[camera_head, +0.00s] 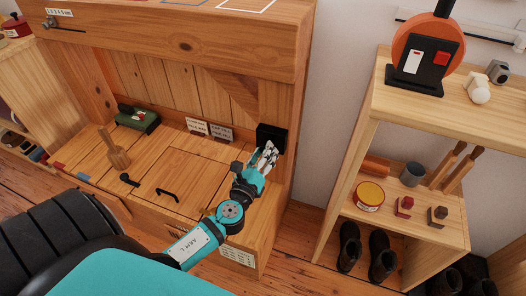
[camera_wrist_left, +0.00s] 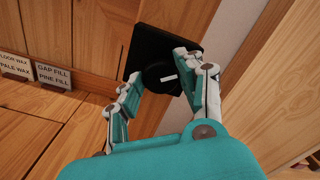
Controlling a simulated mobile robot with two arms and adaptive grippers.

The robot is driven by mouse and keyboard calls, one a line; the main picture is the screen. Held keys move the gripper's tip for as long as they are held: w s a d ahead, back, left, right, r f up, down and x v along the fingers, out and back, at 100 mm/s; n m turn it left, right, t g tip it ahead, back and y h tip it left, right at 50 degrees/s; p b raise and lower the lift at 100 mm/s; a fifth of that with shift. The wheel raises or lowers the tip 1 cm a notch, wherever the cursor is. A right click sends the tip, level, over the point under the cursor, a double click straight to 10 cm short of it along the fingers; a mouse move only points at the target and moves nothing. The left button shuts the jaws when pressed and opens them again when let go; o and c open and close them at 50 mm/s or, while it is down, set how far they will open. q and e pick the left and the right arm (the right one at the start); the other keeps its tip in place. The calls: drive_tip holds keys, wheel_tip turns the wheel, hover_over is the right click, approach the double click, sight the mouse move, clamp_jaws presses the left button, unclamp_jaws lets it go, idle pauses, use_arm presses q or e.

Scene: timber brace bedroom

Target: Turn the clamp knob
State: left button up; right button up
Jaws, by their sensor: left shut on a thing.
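The clamp knob (camera_wrist_left: 160,78) is a round black knob with a white mark, on a black square plate (camera_wrist_left: 152,45) against the timber side wall. In the head view the black plate (camera_head: 272,136) shows at the right end of the wooden bench recess, and my gripper hides most of the knob. My left gripper (camera_head: 268,152) reaches it from the front. In the left wrist view the fingers of my left gripper (camera_wrist_left: 160,82) stand on either side of the knob, shut on it. The white mark points sideways, slightly tilted. My right gripper is not in view.
Small label cards (camera_head: 209,130) stand left of the plate. A wooden shelf unit (camera_head: 335,195) stands to the right, past a gap.

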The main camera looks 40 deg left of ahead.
use_arm(q)
drive_tip(key=shift+d+m, duration=0.1)
drive_tip(key=shift+m, duration=0.3)
drive_tip(key=o, duration=1.2)
drive_tip(key=shift+c, duration=0.2)
drive_tip(key=shift+s, duration=0.1)
drive_tip(key=v, duration=1.1)
drive_tip(key=shift+s, duration=0.4)
drive_tip(key=shift+f, duration=0.1)
